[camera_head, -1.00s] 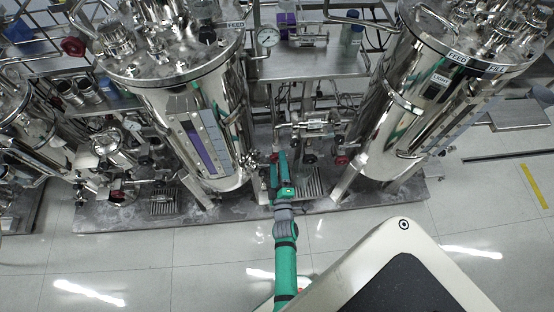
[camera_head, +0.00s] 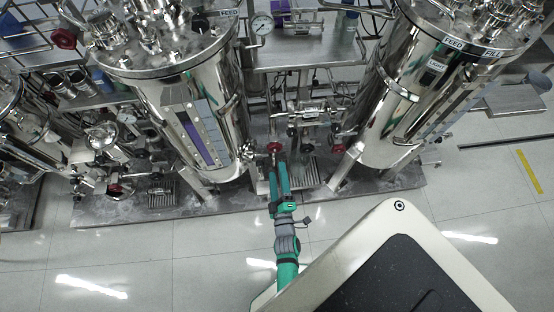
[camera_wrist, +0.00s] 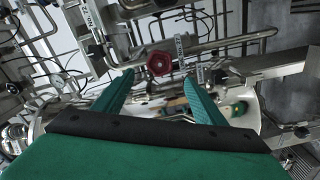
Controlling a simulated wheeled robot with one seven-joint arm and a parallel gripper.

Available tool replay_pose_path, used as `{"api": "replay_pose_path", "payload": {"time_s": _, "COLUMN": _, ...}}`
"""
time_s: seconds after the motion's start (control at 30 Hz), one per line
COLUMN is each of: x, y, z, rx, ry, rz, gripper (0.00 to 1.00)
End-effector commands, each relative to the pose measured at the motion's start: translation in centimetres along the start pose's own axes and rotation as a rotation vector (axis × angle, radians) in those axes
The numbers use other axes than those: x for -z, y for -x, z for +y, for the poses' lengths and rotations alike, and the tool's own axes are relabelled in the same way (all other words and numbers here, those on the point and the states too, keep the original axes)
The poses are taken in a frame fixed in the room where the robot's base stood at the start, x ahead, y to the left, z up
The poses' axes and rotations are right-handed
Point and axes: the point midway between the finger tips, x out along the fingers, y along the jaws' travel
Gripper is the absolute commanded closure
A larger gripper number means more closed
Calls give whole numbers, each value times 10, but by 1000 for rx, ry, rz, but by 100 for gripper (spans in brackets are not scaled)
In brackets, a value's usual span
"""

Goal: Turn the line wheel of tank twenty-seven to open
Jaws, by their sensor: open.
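A small red handwheel (camera_head: 275,147) stands on the pipework between two large steel tanks, just beyond my gripper (camera_head: 276,166). In the wrist view the red wheel (camera_wrist: 159,63) lies ahead of my gripper (camera_wrist: 158,78), between the lines of its two green fingers. The fingers are apart and nothing is held; I cannot tell how large the gap to the wheel is. White tags (camera_wrist: 181,46) hang on the piping by the wheel, and their writing is too small or turned to read surely.
The left tank (camera_head: 177,85) and right tank (camera_head: 405,95) rise either side of my arm. Another red wheel (camera_head: 337,149) sits by the right tank's leg. Pipes and valves crowd the skid plate (camera_head: 240,200). The tiled floor (camera_head: 190,250) in front is clear.

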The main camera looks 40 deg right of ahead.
Motion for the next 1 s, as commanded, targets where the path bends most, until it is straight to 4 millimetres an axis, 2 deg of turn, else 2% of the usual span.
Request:
{"api": "replay_pose_path", "payload": {"time_s": 0.17, "x": 0, "y": -1, "z": 1, "rx": 0, "ry": -185, "rz": 1, "gripper": 35}}
{"api": "replay_pose_path", "payload": {"time_s": 0.6, "x": -1, "y": -6, "z": 6, "rx": -1, "ry": -1076, "rz": 1, "gripper": 35}}
{"api": "replay_pose_path", "payload": {"time_s": 0.8, "x": -1, "y": -7, "z": 7, "rx": -2, "ry": -1266, "rz": -1, "gripper": 35}}
{"api": "replay_pose_path", "payload": {"time_s": 1.0, "x": -1, "y": -19, "z": 8, "rx": -3, "ry": -1295, "rz": 1, "gripper": 35}}
